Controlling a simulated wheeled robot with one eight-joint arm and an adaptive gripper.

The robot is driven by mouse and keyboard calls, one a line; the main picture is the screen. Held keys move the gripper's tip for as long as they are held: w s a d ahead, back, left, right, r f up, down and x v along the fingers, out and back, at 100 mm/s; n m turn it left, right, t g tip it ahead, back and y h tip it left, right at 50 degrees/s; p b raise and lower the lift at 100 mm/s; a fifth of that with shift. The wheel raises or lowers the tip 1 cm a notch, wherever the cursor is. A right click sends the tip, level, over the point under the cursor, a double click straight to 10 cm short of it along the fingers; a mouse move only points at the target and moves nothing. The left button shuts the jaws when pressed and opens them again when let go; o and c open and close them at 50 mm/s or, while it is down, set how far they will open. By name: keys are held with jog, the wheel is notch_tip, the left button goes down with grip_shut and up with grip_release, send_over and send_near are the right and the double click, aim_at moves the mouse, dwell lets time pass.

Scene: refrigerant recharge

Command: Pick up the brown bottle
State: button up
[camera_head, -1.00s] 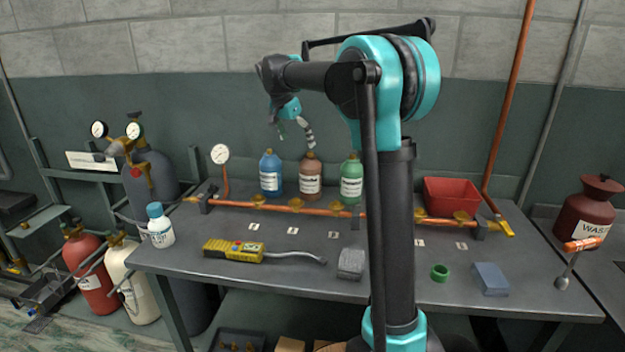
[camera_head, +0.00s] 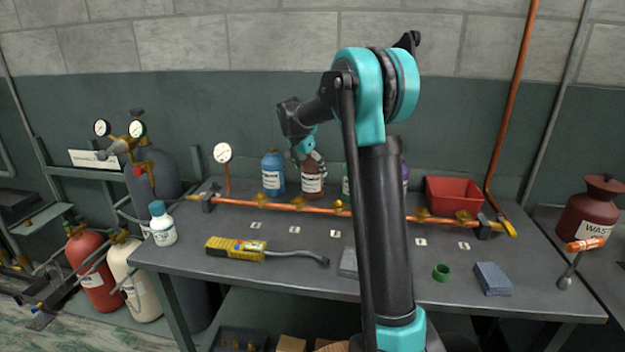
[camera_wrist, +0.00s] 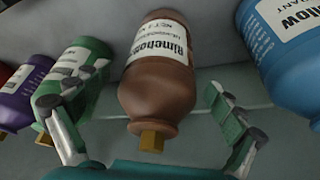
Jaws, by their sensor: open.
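The brown bottle (camera_head: 312,181) stands upright at the back of the bench, behind the copper pipe, with a white label and a brass cap. In the wrist view the brown bottle (camera_wrist: 158,80) appears upside down between my open fingers, with a gap to each finger. My gripper (camera_head: 308,160) is at the bottle's top in the head view; the arm partly covers it. In the wrist view my gripper (camera_wrist: 150,115) is open and empty.
A blue bottle (camera_head: 272,178) stands left of the brown one. A green bottle (camera_wrist: 75,82) and a purple bottle (camera_wrist: 25,95) stand on the other side. The copper pipe (camera_head: 280,206) runs in front. A red bin (camera_head: 455,194) sits to the right.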

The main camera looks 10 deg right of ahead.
jog(key=x, duration=0.3)
jog(key=shift+f, duration=0.15)
jog(key=c, duration=1.9)
jog(key=shift+c, duration=0.2)
